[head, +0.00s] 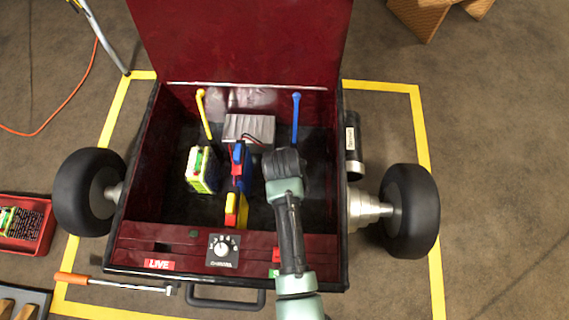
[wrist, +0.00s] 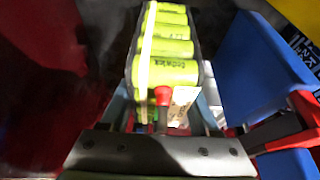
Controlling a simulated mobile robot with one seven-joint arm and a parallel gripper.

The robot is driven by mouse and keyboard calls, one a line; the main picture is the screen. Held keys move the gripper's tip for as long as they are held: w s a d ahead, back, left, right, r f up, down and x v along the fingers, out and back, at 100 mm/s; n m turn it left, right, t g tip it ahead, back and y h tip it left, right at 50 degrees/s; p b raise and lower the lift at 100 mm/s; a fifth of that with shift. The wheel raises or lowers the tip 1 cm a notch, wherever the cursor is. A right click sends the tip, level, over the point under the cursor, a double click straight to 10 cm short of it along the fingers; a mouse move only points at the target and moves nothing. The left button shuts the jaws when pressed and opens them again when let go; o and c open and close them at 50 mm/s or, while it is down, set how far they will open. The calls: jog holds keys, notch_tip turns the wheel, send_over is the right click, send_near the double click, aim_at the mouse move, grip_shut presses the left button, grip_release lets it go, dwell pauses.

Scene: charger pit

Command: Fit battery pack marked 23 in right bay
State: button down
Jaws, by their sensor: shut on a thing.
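A pack of yellow-green cells (wrist: 168,70) with a white strap and a red-capped lead sits between my jaws in the wrist view. No number on it is readable. My gripper (wrist: 165,115) is shut on it. In the head view my gripper (head: 285,165) reaches down into the right side of the red box, and its wrist hides the fingers and the held pack. A blue divider (wrist: 255,65) stands beside the pack in the wrist view, with red wall on the other side. I cannot tell whether the pack touches the floor. Another yellow-green pack (head: 203,170) stands left of the divider.
The red box (head: 230,245) has a raised lid, a dial (head: 223,250) and a LIVE label in front. A yellow lever (head: 204,114) and a blue lever (head: 295,117) stand behind, near a grey finned block (head: 249,128). A red crate (head: 28,222) lies at far left.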

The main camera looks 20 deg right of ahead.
jog(key=shift+w, duration=0.15)
jog(key=shift+c, duration=0.2)
grip_release()
jog(key=shift+s+f, duration=0.3)
jog(key=shift+a+r+p, duration=0.1)
jog(key=shift+r+p, duration=0.25)
jog(key=shift+r, duration=0.2)
jog(key=p+v, duration=0.8)
jog(key=v, duration=0.4)
jog(key=shift+r, duration=0.1)
